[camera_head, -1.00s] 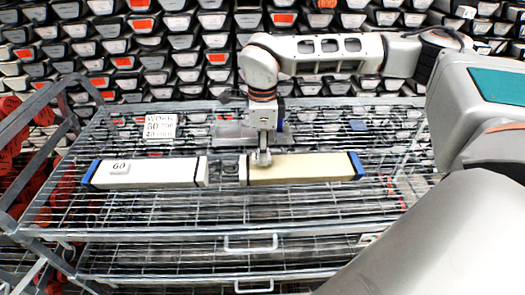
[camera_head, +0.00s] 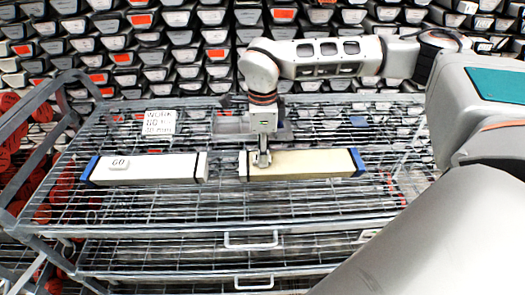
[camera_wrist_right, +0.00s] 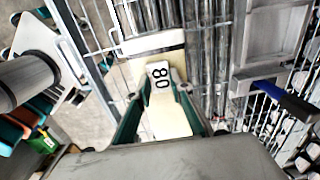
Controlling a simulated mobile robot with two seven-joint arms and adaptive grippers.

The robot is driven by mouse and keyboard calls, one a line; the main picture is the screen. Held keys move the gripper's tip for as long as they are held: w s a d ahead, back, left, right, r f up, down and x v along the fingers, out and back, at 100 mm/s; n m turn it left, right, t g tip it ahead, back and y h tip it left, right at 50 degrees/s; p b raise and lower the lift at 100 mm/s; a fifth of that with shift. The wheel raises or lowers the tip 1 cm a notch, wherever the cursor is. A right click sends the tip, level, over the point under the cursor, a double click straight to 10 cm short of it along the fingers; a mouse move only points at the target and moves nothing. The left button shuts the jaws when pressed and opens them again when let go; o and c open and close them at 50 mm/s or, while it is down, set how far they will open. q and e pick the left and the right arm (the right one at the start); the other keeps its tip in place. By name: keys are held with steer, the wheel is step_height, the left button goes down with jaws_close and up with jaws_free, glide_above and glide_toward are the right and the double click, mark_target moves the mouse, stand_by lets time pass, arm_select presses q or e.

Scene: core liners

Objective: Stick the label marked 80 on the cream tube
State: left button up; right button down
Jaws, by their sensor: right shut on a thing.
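The cream tube (camera_head: 310,164) lies flat on the wire rack's top shelf, with a blue cap at its right end. My right gripper (camera_head: 263,161) points down at the tube's left part. In the right wrist view, the label marked 80 (camera_wrist_right: 160,76) sits between the fingers of my right gripper (camera_wrist_right: 160,103), which is shut on it. The label appears over the cream surface of the tube (camera_wrist_right: 170,122); whether it touches is unclear. My left gripper is not in view.
A white tube (camera_head: 150,170) with a label marked 60 (camera_head: 118,164) and a blue left end lies left of the cream tube, a gap between them. A white sign (camera_head: 160,122) and a grey tray (camera_head: 228,125) stand behind. The shelf's front strip is clear.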

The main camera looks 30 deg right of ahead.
steer(key=shift+f, duration=0.1)
steer(key=c, duration=1.2)
jaws_free()
steer(key=shift+c, duration=0.2)
steer(key=shift+r+p, duration=0.55)
steer(key=shift+r, duration=0.15)
steer(key=shift+r+p, duration=1.45)
steer(key=shift+r, duration=0.1)
steer(key=shift+r+p, duration=1.2)
steer(key=shift+r, duration=0.1)
steer(key=shift+s+f, duration=0.1)
